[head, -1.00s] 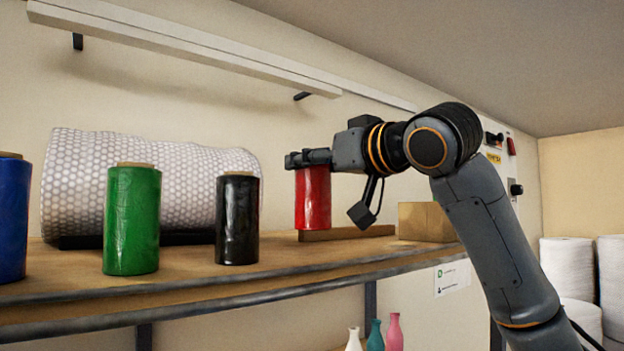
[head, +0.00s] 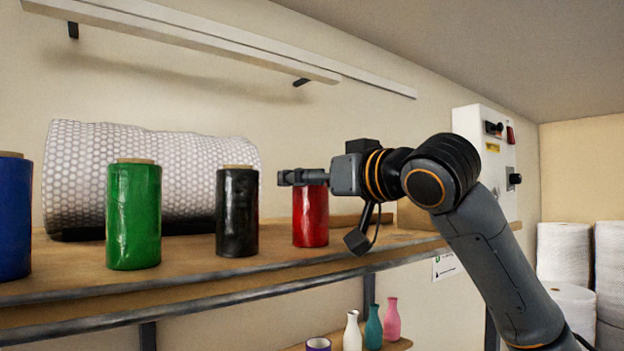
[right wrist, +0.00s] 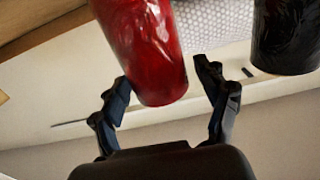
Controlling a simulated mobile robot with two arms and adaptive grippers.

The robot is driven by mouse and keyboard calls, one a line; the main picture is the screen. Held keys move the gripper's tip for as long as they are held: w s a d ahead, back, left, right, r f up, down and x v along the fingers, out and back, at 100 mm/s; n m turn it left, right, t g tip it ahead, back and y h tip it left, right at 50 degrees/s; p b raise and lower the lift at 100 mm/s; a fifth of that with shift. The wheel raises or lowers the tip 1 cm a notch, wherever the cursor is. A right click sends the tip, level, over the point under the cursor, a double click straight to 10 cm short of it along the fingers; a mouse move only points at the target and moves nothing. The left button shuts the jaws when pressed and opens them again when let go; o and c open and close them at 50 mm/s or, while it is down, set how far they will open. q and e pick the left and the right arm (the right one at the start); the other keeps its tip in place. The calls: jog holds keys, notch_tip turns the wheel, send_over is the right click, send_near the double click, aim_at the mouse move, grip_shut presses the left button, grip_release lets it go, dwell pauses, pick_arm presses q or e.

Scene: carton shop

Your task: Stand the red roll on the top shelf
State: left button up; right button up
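The red roll (head: 310,217) stands upright on the top shelf (head: 190,277), to the right of the black roll (head: 237,215). Its base appears to rest on the board. My right gripper (head: 303,177) is at the top of the red roll, reaching in from the right. In the right wrist view the red roll (right wrist: 145,50) is between the two fingers (right wrist: 165,85). A gap shows between the roll and the right-hand finger; the left-hand finger is close to or touching the roll. My left gripper is not in view.
A green roll (head: 134,215) and a blue roll (head: 14,217) stand further left. Bubble wrap (head: 190,170) lies behind them. A cardboard box (head: 415,215) is behind my right wrist. Vases (head: 373,328) stand on a lower shelf. A control box (head: 497,165) is on the wall.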

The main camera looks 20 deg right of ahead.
jog(key=shift+r, duration=0.15)
jog(key=shift+s+d, duration=0.1)
jog(key=shift+s, duration=0.1)
jog(key=b+v, duration=0.6)
jog(key=v, duration=0.5)
jog(key=shift+s, duration=0.35)
jog(key=shift+d, duration=0.1)
